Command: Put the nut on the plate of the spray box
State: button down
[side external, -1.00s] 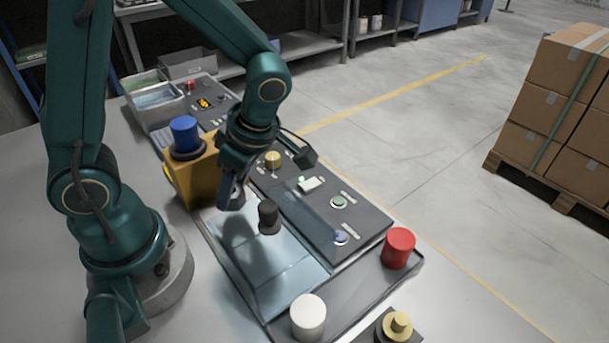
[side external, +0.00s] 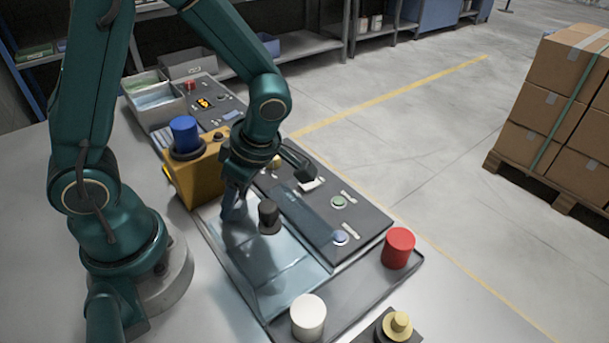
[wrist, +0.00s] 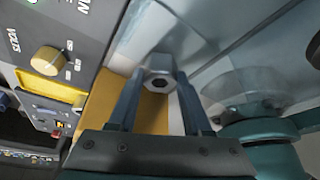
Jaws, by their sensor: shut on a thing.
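My gripper (side external: 234,213) points down at the left rear of the clear spray box (side external: 283,280), beside its dark knob (side external: 268,216). In the wrist view my gripper (wrist: 160,85) is shut on a grey hexagonal nut (wrist: 159,76), whose dark hole faces the camera. The nut sits between the fingertips, and pale see-through surfaces lie beyond it. In the side view the nut is hidden by the fingers. I cannot make out the plate of the spray box clearly.
A yellow box with a blue cylinder (side external: 184,132) stands left of my gripper. A control panel (side external: 325,215) lies to the right; its volts dial (wrist: 48,60) shows in the wrist view. A white cylinder (side external: 308,317), a red cylinder (side external: 398,248) and a brass knob (side external: 398,326) are in front.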

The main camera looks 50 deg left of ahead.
jog(key=shift+f, duration=0.4)
jog(key=shift+c, duration=1.3)
grip_release()
